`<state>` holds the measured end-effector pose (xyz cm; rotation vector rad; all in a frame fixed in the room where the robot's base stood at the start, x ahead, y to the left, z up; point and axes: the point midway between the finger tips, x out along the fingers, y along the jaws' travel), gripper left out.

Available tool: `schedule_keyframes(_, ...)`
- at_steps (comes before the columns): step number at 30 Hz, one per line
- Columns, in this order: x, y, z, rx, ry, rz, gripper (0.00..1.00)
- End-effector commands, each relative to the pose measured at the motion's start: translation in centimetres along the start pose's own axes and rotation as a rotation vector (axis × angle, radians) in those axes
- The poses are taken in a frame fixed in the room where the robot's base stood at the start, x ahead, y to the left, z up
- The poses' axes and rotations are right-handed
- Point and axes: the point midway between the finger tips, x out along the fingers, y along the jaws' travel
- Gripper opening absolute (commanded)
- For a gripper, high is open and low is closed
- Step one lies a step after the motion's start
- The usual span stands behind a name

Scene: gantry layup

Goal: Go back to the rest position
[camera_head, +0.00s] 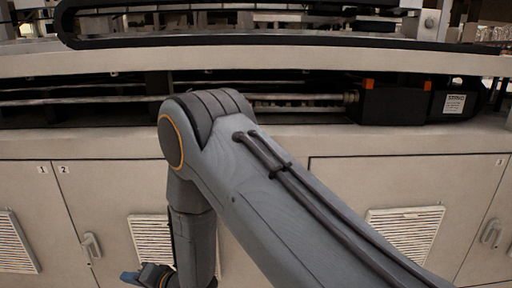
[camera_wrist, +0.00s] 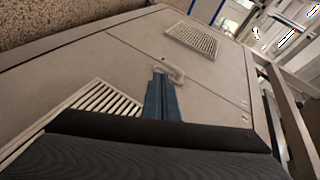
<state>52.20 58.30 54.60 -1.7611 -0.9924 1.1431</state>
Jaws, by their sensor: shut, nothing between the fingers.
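My gripper (camera_wrist: 160,92) shows in the wrist view as blue fingers held together, with nothing between them. Behind the fingertips in that view is a cabinet door handle (camera_wrist: 172,72); I cannot tell how far apart they are. In the head view my arm bends down in front of the cabinets, and a blue part of the gripper (camera_head: 131,277) shows at the bottom edge.
A beige machine base with numbered cabinet doors (camera_head: 110,190) fills the head view. It has door handles (camera_head: 91,247) and vent grilles (camera_head: 405,232). Above is a ledge (camera_head: 290,60) with a recess holding a rod (camera_head: 300,98) and a black motor unit (camera_head: 405,103). Speckled floor (camera_wrist: 50,22) shows in the wrist view.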

Motion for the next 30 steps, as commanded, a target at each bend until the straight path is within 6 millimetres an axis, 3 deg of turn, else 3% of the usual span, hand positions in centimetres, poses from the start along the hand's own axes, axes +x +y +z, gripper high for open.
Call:
schedule_keyframes(5,-3.5,-0.9,-6.3,-0.117,0.077,0.164,0.0)
schedule_keyframes(8,-6.8,-1.1,-10.1,-0.187,0.112,0.29,0.0)
schedule_keyframes(12,-12.5,-1.1,-14.0,-0.261,0.13,0.466,0.0)
schedule_keyframes(16,-18.4,-1.2,-16.3,-0.305,0.119,0.619,0.0)
schedule_keyframes(23,-30.1,-1.6,-17.2,-0.335,0.029,0.863,0.0)
schedule_keyframes(30,-42.1,-2.6,-13.6,-0.309,-0.148,1.037,0.0)
